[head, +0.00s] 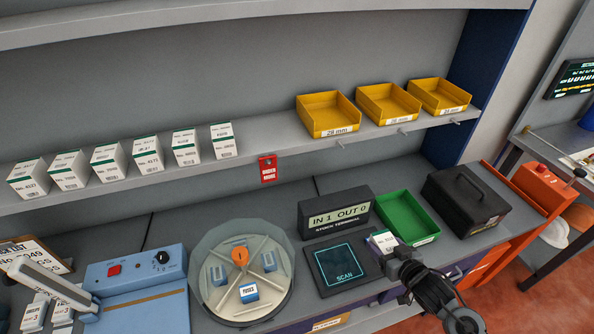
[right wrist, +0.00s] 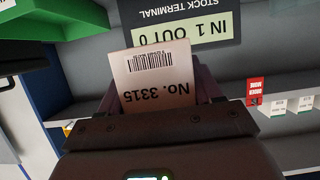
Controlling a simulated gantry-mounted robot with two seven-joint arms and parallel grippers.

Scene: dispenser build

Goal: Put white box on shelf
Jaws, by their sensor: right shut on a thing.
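A white box with a green edge and a printed number (head: 383,241) is held in my right gripper (head: 396,252), beside the scan pad (head: 343,267). In the right wrist view the box (right wrist: 158,80) shows its barcode and "No. 3315", upside down, between the fingers of the right gripper (right wrist: 160,100), which is shut on it. The grey shelf (head: 255,148) runs across the back, with a row of similar white boxes (head: 148,152) on its left part. My left gripper is not in view.
Yellow bins (head: 328,114) stand on the shelf's right part. A red tag (head: 267,169) hangs at the shelf edge. A stock terminal (head: 334,213), green tray (head: 407,218), black case (head: 466,200) and round dispenser (head: 240,272) stand below. The shelf is bare between boxes and bins.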

